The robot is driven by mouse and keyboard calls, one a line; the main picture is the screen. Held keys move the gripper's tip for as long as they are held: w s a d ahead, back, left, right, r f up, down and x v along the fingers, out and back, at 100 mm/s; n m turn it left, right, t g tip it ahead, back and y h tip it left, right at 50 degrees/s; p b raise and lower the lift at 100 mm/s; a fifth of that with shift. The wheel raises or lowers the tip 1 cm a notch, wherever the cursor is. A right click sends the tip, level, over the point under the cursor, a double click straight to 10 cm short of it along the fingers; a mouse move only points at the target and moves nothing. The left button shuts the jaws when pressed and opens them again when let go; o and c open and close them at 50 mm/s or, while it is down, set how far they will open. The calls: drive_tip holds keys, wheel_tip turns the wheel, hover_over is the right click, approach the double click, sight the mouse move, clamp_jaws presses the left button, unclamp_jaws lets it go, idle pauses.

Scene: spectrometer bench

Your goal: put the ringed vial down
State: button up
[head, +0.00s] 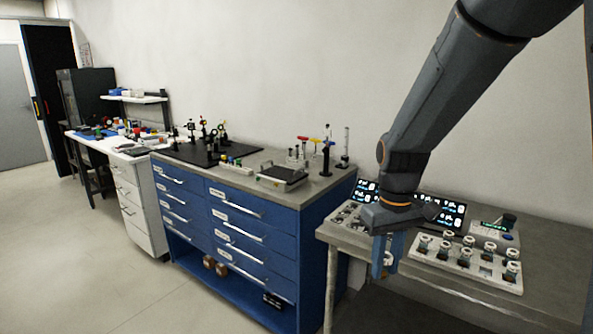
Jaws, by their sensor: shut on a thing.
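My gripper (384,268) points down over the front edge of the grey bench (447,277) at the right. It is shut on a small vial (389,259), of which only a pale bit shows between the blue fingers. The fingers hide the rest, so I cannot make out its ring. To the right of the gripper, a white rack (452,269) holds several vials with pale caps. A second rack (345,217) is at the left of the bench, partly hidden by my gripper.
A dark screen (452,213) stands behind the racks. A small device with a green display (494,231) is at the back right. A blue drawer cabinet (250,232) with a balance (283,176) on top stands to the left. The bench's right front is bare.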

drive_tip(key=w+f+m+b, duration=0.15)
drive_tip(key=w+f, duration=0.25)
drive_tip(key=f, duration=0.5)
drive_tip(key=w+f+m, duration=0.2)
drive_tip(key=w+f, duration=0.2)
drive_tip(key=f, duration=0.4)
drive_tip(key=s+f, duration=0.5)
drive_tip(key=f, duration=0.2)
drive_tip(key=shift+f, duration=0.25)
